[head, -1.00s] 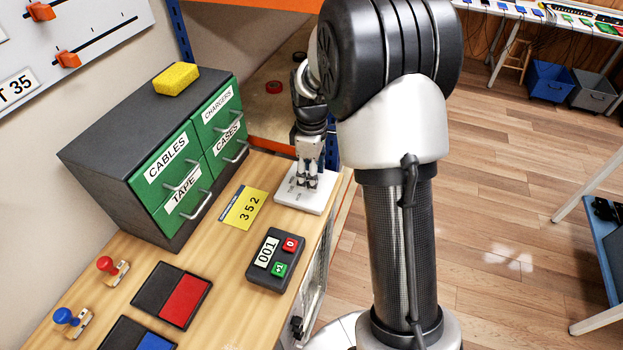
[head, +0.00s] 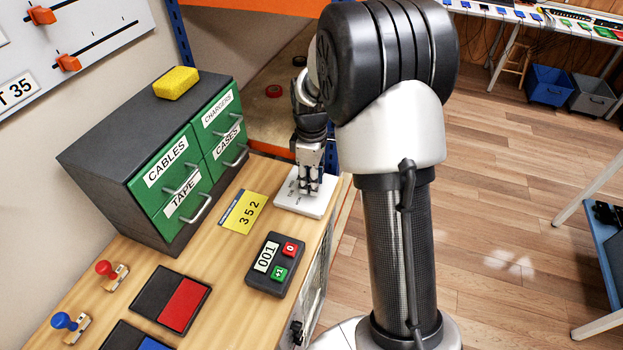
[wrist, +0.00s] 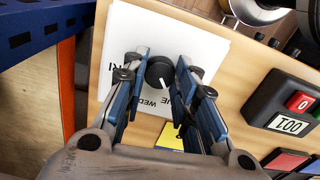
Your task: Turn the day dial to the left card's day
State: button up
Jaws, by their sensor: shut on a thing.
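The day dial is a black knob (wrist: 160,72) with a white pointer line, on a white plate (wrist: 125,45) with day labels around it. In the wrist view the pointer points down and slightly right, toward the side where WED and a partly hidden label ending in UE show. Letters RI show on the left; other labels are hidden or unclear. The plate (head: 292,203) lies at the table's far right corner in the head view. My gripper (wrist: 160,76) has its fingers on either side of the knob, shut on it; it also shows in the head view (head: 308,190).
A yellow card (head: 243,211) reading 352 lies left of the plate. A dark counter box (head: 256,280) reading 001 is nearer. A grey cabinet (head: 120,130) with green drawers stands at the left. Ink pads and two stamps lie at the front left.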

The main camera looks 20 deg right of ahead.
jog(key=shift+c, duration=0.6)
jog(key=shift+m, duration=0.3)
jog(key=m+p, duration=0.3)
jog(key=m, duration=0.2)
jog(key=shift+r, duration=0.1)
jog(key=m+p, duration=0.2)
jog(key=m, duration=0.4)
jog(key=shift+m+p, duration=0.3)
jog(key=m+p, duration=0.1)
jog(key=m, duration=0.5)
jog(key=m+p, duration=0.1)
jog(key=m, duration=0.4)
jog(key=shift+m, duration=0.4)
